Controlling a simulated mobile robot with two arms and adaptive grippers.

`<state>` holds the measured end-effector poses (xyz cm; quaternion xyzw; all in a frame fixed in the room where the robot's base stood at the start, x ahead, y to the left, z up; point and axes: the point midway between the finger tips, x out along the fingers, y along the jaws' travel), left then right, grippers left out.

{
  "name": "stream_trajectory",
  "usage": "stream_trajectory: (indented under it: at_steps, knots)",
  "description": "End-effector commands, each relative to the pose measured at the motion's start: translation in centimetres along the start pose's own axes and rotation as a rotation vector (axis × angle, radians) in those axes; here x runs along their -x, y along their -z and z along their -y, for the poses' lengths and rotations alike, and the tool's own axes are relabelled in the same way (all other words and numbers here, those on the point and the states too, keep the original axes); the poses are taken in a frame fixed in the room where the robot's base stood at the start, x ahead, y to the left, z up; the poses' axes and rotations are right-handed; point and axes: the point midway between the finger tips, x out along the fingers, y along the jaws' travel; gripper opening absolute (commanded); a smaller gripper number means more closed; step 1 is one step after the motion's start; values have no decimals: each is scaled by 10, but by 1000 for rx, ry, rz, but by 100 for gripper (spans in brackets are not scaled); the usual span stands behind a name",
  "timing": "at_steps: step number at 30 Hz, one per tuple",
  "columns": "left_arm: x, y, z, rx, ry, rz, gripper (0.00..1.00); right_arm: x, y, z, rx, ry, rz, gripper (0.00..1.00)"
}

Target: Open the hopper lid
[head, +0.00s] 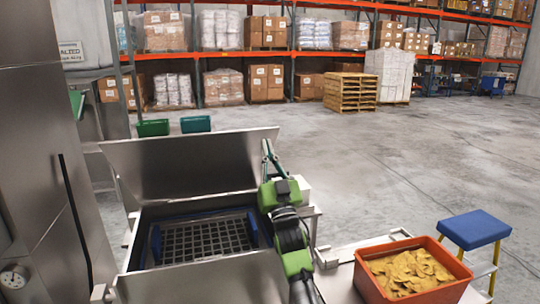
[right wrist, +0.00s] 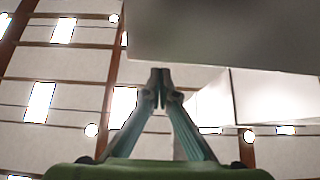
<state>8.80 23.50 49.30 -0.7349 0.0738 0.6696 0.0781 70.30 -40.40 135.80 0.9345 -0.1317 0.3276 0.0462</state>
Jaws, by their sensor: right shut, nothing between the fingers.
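The hopper lid (head: 190,163) is a flat steel panel standing raised at the back of the hopper, tilted up and away. The hopper (head: 205,273) below it is open, with a dark grid (head: 205,238) and blue side pieces inside. My right gripper (head: 265,146) is at the lid's right edge, fingers pointing up. In the right wrist view its fingertips (right wrist: 160,75) are together and empty. A grey panel (right wrist: 220,35), likely the lid, spreads above and right of them; whether they touch it I cannot tell. My left gripper is not in view.
An orange crate (head: 459,271) of yellow chips stands on a steel table at the lower right, beside a blue-topped step stool (head: 473,229). A tall steel cabinet (head: 35,150) is at the left. Green bins (head: 153,128) stand behind the lid. Open floor lies beyond.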

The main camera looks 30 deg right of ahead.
Motion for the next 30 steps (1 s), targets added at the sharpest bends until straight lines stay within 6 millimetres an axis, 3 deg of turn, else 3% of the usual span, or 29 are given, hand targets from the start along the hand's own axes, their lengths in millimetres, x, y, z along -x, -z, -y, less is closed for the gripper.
stream_trajectory:
  at_steps: [1, 7, 23, 30]
  knots:
    - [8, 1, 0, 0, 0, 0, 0, -12, 4, 0, 0, -1, 0, 0]
    - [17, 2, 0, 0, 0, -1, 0, -32, 1, -1, 1, 0, 1, 0]
    - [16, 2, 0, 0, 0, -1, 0, -40, -1, 0, 0, 0, 0, 0]
    - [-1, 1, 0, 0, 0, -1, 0, -79, -2, 0, -1, 0, -3, 0]
